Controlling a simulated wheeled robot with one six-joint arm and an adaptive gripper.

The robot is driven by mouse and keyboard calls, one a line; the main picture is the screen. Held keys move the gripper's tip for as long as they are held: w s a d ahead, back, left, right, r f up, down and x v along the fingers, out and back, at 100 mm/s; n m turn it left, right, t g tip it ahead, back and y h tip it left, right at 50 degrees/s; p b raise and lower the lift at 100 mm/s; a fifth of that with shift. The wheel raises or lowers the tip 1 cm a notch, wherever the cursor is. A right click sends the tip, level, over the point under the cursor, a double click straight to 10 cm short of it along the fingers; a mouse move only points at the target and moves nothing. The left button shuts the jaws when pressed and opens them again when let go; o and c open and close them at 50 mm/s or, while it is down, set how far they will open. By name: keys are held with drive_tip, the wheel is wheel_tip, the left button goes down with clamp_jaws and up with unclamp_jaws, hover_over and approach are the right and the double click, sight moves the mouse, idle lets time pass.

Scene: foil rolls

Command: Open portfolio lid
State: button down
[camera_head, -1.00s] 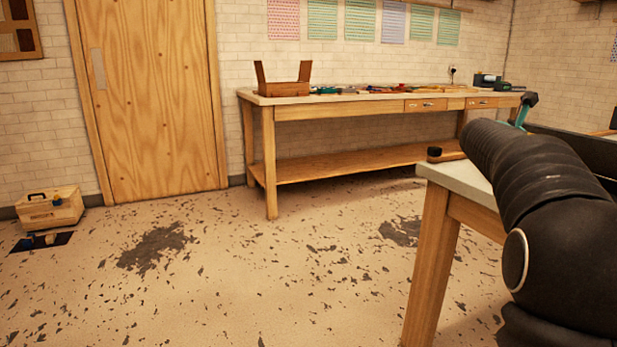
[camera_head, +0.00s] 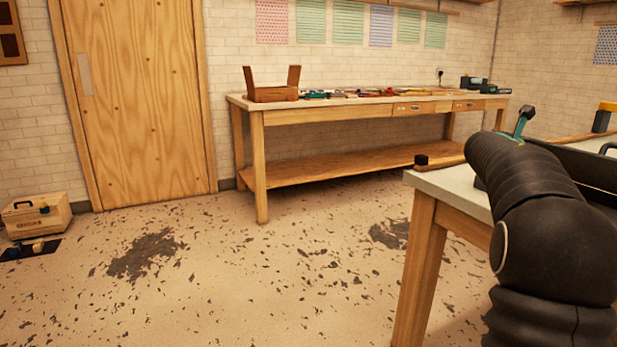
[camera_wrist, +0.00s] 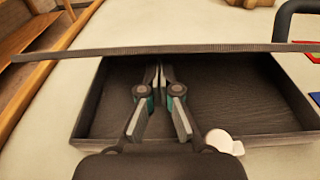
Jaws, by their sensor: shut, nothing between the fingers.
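The portfolio is a dark grey, shallow case (camera_wrist: 100,125) lying on the pale worktop, and its hollow inside shows in the wrist view. A thin dark strip (camera_wrist: 215,49), which looks like the lid seen edge-on, crosses above the far side of the case. My gripper (camera_wrist: 160,70) is shut and empty; its fingertips are over the case's inside, close to the strip. I cannot tell whether they touch it. In the head view, a dark panel (camera_head: 578,166), likely part of the portfolio, shows behind my arm; the rest is hidden.
The worktop (camera_head: 440,181) has its left edge towards open floor. A white rounded thing (camera_wrist: 224,141) sits at the case's near right edge. A dark handle (camera_wrist: 290,18) and red and blue flat pieces lie at the right. A long bench (camera_head: 330,103) stands against the back wall.

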sight(542, 142)
drive_tip(key=shift+w+d, duration=0.1)
drive_tip(key=shift+d, duration=0.1)
drive_tip(key=shift+d, duration=0.1)
drive_tip(key=shift+r+p+x, duration=0.1)
drive_tip(key=shift+p+x, duration=0.35)
drive_tip(key=shift+x, duration=0.25)
drive_tip(key=shift+r+p+x, duration=0.15)
drive_tip(key=shift+p+x, duration=0.25)
drive_tip(key=shift+x, duration=0.35)
drive_tip(key=shift+r+x, duration=0.2)
drive_tip(key=shift+x, duration=1.15)
drive_tip(key=shift+r+x, duration=0.25)
drive_tip(key=shift+x, duration=1.1)
drive_tip(key=shift+w+d, duration=0.1)
drive_tip(key=shift+r+x, duration=0.2)
drive_tip(key=shift+x, duration=1.1)
drive_tip(key=shift+r+x, duration=0.15)
drive_tip(key=shift+x, duration=1.15)
drive_tip(key=shift+r+x, duration=0.2)
drive_tip(key=shift+x, duration=1.1)
drive_tip(key=shift+a+b, duration=0.45)
drive_tip(key=shift+b, duration=0.15)
drive_tip(key=b+v, duration=0.5)
drive_tip(key=v, duration=0.3)
drive_tip(key=shift+s+a+r, duration=0.25)
drive_tip(key=shift+b+v, duration=0.85)
drive_tip(key=shift+v, duration=2.5)
